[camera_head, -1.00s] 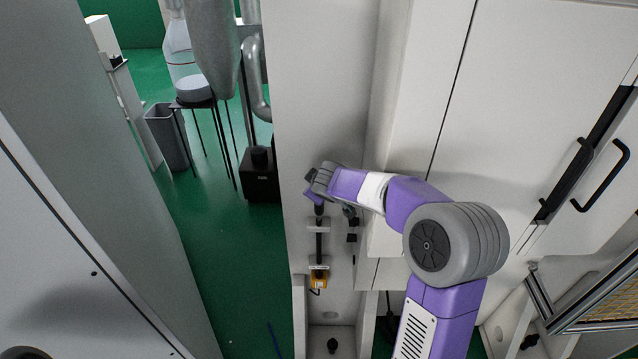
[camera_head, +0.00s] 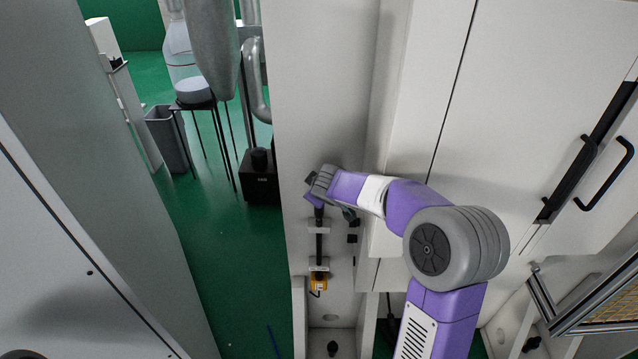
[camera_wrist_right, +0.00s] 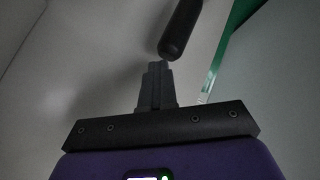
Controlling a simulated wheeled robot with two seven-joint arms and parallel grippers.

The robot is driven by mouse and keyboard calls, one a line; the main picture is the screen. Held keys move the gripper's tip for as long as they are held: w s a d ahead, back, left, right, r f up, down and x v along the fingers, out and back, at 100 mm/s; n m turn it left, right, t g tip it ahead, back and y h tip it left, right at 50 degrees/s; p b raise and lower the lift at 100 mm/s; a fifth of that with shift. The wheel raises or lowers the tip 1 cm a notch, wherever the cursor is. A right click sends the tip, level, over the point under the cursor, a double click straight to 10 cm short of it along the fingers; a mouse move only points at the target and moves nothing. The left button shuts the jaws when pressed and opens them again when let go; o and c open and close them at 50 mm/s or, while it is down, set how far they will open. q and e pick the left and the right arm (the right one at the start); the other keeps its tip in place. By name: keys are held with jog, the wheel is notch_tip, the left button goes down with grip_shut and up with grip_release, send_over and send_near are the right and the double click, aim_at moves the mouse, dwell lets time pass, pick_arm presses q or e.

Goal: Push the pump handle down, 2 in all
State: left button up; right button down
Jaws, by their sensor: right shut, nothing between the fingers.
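The pump (camera_head: 319,243) shows in the head view as a dark upright rod in brackets on a white panel, with a yellow part below. A black rounded handle (camera_wrist_right: 181,30) shows in the right wrist view, just beyond my fingertips. Its tip looks close to them; I cannot tell whether they touch. My right gripper (camera_wrist_right: 157,70) is shut and empty. In the head view the right gripper (camera_head: 312,180) is at the top of the rod, where the wrist partly hides the handle. My left gripper is not in view.
White cabinets (camera_head: 510,120) with black handles stand close on the right. At the left are a grey bin (camera_head: 167,138), a bottle (camera_head: 184,65) on a thin black stand and a black box (camera_head: 259,178). The green floor (camera_head: 225,270) is open left of the panel.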

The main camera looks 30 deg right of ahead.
jog(key=shift+f, duration=0.15)
jog(key=shift+d+r+p, duration=0.1)
jog(key=shift+r+p, duration=2.3)
jog(key=shift+r, duration=0.6)
jog(key=shift+r, duration=0.1)
notch_tip(320, 180, up, 5)
jog(key=p, duration=0.4)
